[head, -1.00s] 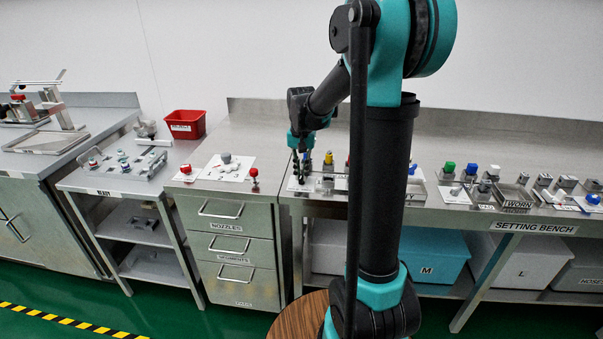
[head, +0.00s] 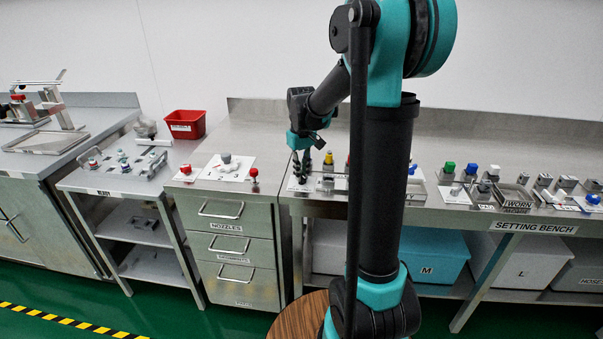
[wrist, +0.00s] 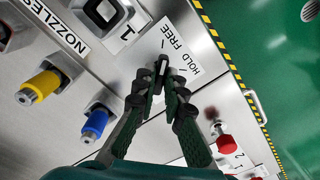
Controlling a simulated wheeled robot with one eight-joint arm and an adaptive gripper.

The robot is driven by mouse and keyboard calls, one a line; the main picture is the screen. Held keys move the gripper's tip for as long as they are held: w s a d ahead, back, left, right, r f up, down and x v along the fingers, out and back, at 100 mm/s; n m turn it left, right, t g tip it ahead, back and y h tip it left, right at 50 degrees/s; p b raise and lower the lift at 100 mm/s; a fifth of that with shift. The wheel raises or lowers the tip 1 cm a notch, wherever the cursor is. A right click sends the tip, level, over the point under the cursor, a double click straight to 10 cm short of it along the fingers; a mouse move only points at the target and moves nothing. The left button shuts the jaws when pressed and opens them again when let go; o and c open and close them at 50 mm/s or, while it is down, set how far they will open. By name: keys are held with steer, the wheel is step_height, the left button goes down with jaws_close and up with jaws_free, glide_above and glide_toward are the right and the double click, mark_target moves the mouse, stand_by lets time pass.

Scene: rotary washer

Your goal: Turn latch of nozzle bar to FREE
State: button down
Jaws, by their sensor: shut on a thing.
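The latch (wrist: 162,68) is a small lever with a pale top and dark sides, on a white plate (wrist: 181,48) printed HOLD and FREE. In the wrist view my gripper (wrist: 160,83) is shut on this latch, one finger on each side. The fingertips hide part of it, so I cannot tell exactly which mark it points to. A short dark line shows on the plate near FREE. In the head view my gripper (head: 301,168) is low over the left end of the setting bench, and the latch is too small to make out.
Yellow (wrist: 40,86) and blue (wrist: 96,123) capped nozzles stand left of my gripper in the wrist view. A red knob (wrist: 226,142) stands at the lower right. The bench edge and green floor (wrist: 275,55) lie beyond on the right.

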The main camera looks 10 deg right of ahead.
stand_by(0.3)
steer(key=c, duration=1.6)
jaws_free()
steer(key=shift+r, duration=0.1)
step_height(320, 180, up, 12)
steer(key=s+d+f+m+t, duration=0.2)
steer(key=s+f, duration=0.8)
steer(key=s, duration=0.1)
steer(key=s+d+f+m+t, duration=0.1)
steer(key=s+f+m+t, duration=0.1)
steer(key=s+f, duration=0.8)
steer(key=shift+s+d, duration=0.4)
steer(key=shift+s, duration=0.35)
